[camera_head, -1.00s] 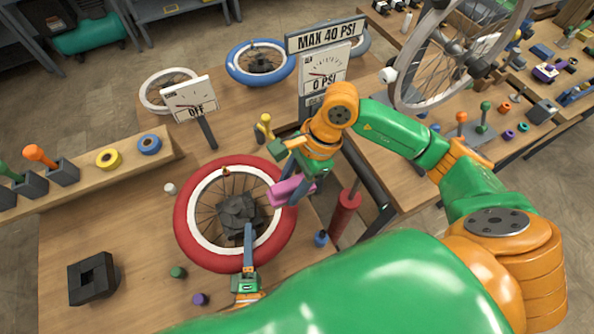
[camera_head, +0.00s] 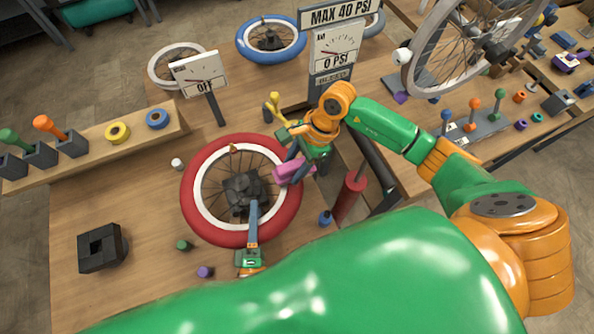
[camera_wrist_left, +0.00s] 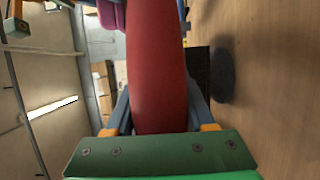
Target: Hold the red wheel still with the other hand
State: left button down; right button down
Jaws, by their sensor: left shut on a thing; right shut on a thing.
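The red wheel (camera_head: 203,226) has a red tire, a white rim and a dark block at its hub; it sits over the wooden table in the head view. My left gripper (camera_head: 253,215) is shut on the near side of its tire. In the left wrist view, the red tire (camera_wrist_left: 158,70) runs between the two fingers. My right gripper (camera_head: 298,160) is shut on a pink piece (camera_head: 290,172) at the wheel's right edge. The pink piece partly covers the tire there. It also shows at the top of the left wrist view (camera_wrist_left: 112,14).
An "OFF" gauge (camera_head: 198,72) and a "0 PSI" gauge (camera_head: 336,52) stand behind. A red cylinder (camera_head: 350,196) is right of the wheel. A black square block (camera_head: 102,248) and small caps lie at left and front. A blue wheel (camera_head: 297,42) lies farther back.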

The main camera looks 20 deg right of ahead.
jog(key=shift+w+d, duration=0.15)
jog(key=shift+w, duration=1.8)
jog(key=shift+s+a, duration=0.15)
jog(key=shift+s, duration=1.45)
jog(key=shift+s+a, duration=0.1)
jog(key=shift+s, duration=1.5)
jog(key=shift+s+r, duration=0.1)
jog(key=shift+s, duration=0.2)
notch_tip(320, 180, up, 8)
pick_arm(q)
jog(key=shift+c, duration=0.9)
grip_release()
